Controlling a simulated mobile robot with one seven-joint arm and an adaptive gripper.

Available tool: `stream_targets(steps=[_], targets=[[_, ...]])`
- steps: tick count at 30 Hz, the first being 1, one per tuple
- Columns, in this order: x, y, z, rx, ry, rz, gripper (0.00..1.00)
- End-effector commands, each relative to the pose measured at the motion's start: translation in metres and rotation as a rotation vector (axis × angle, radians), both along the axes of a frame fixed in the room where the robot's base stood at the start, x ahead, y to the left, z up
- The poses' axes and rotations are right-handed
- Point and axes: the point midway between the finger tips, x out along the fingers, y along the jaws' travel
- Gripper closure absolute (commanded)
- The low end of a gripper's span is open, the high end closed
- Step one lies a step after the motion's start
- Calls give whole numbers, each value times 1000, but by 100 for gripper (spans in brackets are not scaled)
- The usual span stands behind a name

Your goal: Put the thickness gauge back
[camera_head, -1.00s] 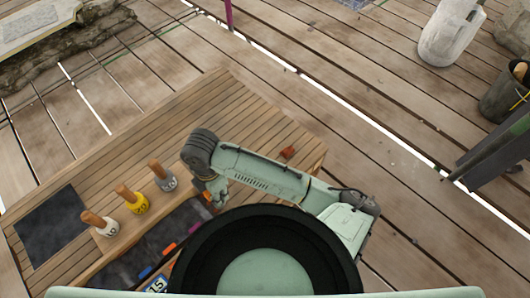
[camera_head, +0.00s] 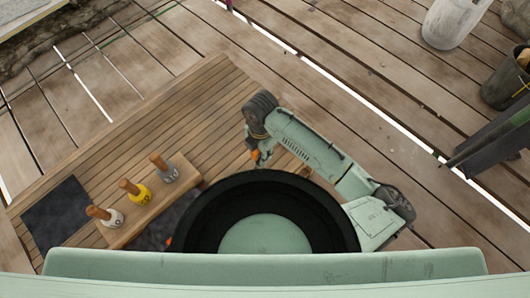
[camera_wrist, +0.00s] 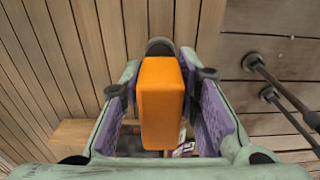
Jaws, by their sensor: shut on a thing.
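My gripper (camera_head: 258,156) is shut on an orange block-shaped thing, which I take to be the thickness gauge (camera_wrist: 160,100). In the wrist view the gauge stands lengthwise between the two purple finger pads. In the head view only a small orange patch of it (camera_head: 255,154) shows at the fingertips, over the right part of the wooden bench (camera_head: 190,110). I cannot tell its exact height above the bench.
A dark surface beside the block (camera_head: 158,232) is mostly hidden by my body. The bench behind is clear.

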Motion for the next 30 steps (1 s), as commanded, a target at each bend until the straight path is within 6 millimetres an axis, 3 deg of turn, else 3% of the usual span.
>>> stream_targets(steps=[5, 12, 24, 25, 30], targets=[[8, -17, 0, -2, 0, -4, 100], [7, -15, -34, 1, 1, -2, 100], [7, -15, -41, 0, 0, 0, 100], [7, -15, -41, 0, 1, 0, 71], [7, -14, -40, 1, 1, 0, 59]])
